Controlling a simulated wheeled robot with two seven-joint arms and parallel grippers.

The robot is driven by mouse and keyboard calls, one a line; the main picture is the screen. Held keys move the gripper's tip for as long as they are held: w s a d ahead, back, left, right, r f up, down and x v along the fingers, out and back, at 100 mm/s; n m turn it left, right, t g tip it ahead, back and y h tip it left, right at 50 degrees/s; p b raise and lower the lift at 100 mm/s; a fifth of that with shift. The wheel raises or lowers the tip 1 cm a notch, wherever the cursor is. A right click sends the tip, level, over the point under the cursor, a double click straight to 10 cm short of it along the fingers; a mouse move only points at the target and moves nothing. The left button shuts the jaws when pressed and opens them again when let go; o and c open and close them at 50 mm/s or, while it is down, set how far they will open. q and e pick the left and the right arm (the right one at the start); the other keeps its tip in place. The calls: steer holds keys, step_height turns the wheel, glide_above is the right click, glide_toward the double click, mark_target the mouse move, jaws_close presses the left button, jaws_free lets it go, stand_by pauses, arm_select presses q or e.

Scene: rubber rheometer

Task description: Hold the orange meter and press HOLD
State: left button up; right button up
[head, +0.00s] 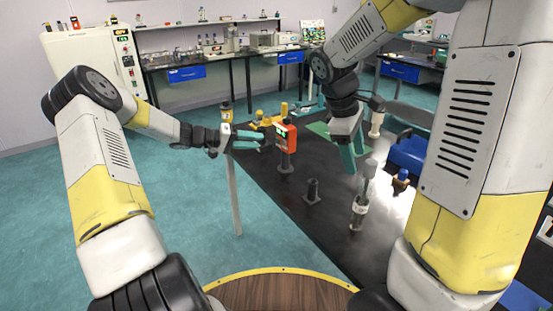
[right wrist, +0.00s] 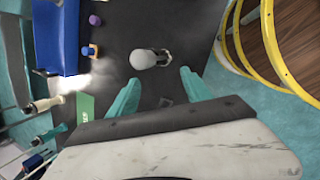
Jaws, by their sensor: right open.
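The orange meter (head: 292,136) stands upright in a dark holder (head: 286,160) on the black table, its lit green display facing left. Its HOLD button is too small to make out. My left gripper (head: 262,140) is just left of the meter, teal fingers pointing at it with a gap between them; it looks open and empty. My right gripper (head: 356,160) is open and empty above the table, right of the meter, fingers pointing down. In the right wrist view its fingers (right wrist: 160,90) are spread wide; I cannot make out the meter there.
A clear cylinder (head: 360,205) stands on the near right of the table, with a short dark post (head: 312,192) left of it. A blue bin (head: 408,155) is at the right, also in the right wrist view (right wrist: 57,38). Yellow items (head: 268,118) stand behind the meter.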

steer(key=w+a+f+n+h, duration=0.2)
steer(key=w+f+n+h, duration=0.45)
steer(key=w, duration=0.25)
steer(key=n+t+h, duration=0.3)
steer(key=n+t, duration=0.6)
steer(key=t, duration=0.3)
glide_toward(283, 154)
steer(key=shift+y, duration=0.25)
steer(key=x, duration=0.5)
steer(key=shift+w+d+r, duration=0.1)
steer(key=shift+m, duration=0.35)
steer(key=x, duration=0.8)
steer(key=shift+w+d+f, duration=0.15)
steer(key=shift+w+f, duration=0.05)
steer(key=shift+f, duration=0.15)
steer(key=shift+w+d, duration=0.3)
steer(key=shift+w, duration=0.05)
